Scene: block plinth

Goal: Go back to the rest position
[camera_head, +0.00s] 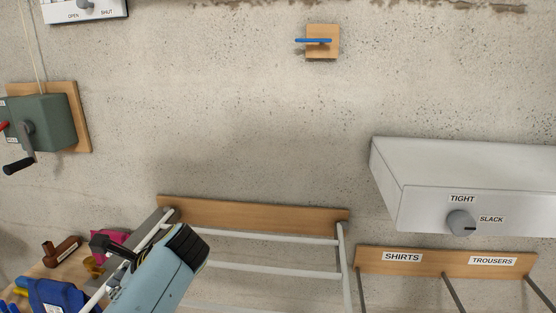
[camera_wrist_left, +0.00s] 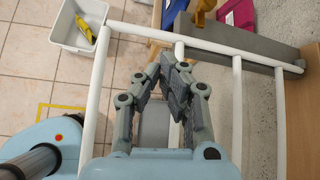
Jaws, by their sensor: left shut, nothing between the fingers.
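My left arm comes in at the lower left of the head view, in front of the white-barred rack (camera_head: 285,269). My left gripper (camera_head: 106,244) shows there as a dark shape beside the light blue wrist. In the left wrist view my left gripper (camera_wrist_left: 174,68) is shut and empty, its fingertips together over the rack's bars (camera_wrist_left: 208,48). I cannot tell whether it touches a bar. My right gripper is not in view.
A green crank box (camera_head: 43,122) is on the left wall. A white box with a knob (camera_head: 430,200) juts out at right, above a labelled wooden rail (camera_head: 430,262). Blue (camera_head: 56,294) and pink (camera_head: 112,240) items are at lower left. A grey bin (camera_wrist_left: 72,35) stands on the tiles.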

